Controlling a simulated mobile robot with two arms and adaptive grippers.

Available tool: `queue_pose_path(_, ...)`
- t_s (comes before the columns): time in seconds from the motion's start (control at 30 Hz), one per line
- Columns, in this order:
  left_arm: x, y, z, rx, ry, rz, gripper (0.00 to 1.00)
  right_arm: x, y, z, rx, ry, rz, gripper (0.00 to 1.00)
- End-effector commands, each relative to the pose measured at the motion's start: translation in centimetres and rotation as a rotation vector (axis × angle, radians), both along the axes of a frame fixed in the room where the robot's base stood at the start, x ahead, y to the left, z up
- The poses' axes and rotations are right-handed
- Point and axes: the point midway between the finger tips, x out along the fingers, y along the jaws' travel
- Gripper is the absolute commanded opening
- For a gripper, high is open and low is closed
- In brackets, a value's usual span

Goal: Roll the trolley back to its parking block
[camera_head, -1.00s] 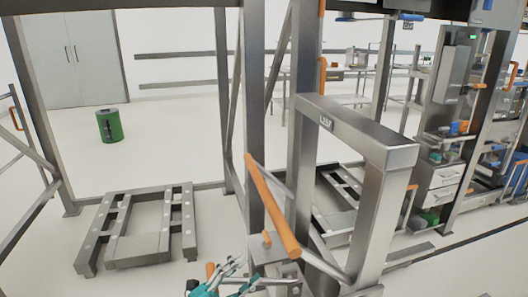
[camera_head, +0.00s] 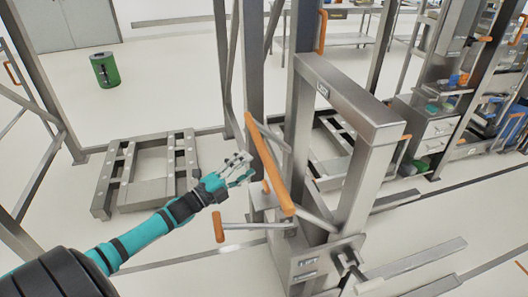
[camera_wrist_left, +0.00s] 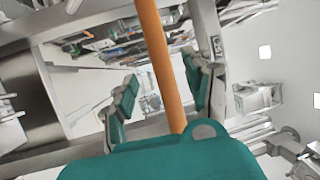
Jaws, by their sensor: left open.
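The trolley, a steel upright frame (camera_head: 380,155) on a boxy base, stands right of centre in the head view. Its slanted orange handle bar (camera_head: 270,165) rises on the near left side. My left gripper (camera_head: 246,164) is open just left of this bar. In the left wrist view the orange bar (camera_wrist_left: 160,60) runs between the two spread teal fingers of my left gripper (camera_wrist_left: 158,95); I cannot tell whether they touch it. A low steel floor frame (camera_head: 150,175) lies to the left; I cannot tell whether it is the parking block. My right gripper is not in view.
A second, shorter orange-ended lever (camera_head: 219,227) sticks out left from the trolley base. Steel posts (camera_head: 253,70) stand behind the trolley. A green bin (camera_head: 106,70) stands at the back left. Flat rails (camera_head: 415,263) lie on the floor at the right. Open floor lies at the left.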

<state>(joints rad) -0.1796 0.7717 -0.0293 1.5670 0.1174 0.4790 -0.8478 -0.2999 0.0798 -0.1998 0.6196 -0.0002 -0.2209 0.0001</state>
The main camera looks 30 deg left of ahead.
Motion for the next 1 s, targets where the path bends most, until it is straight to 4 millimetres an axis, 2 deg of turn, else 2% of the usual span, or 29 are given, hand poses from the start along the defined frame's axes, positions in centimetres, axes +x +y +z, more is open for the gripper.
queue_pose_path(0.1,2.6,-0.8,0.8,0.0,-0.004,0.0,0.51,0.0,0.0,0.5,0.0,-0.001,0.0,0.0)
queue_pose_path(0.33,5.8,-1.8,1.2,-0.001,-0.001,0.001,0.51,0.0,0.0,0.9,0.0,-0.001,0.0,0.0)
queue_pose_path(0.5,6.7,-2.2,1.3,-0.001,0.001,0.0,0.51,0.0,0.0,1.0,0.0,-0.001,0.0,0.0)
queue_pose_path(0.77,6.8,-2.2,1.3,-0.001,0.0,0.0,0.51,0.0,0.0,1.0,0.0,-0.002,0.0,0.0)
queue_pose_path(1.0,6.8,-2.2,1.3,-0.001,0.0,0.0,0.23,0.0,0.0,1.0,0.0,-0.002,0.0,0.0)
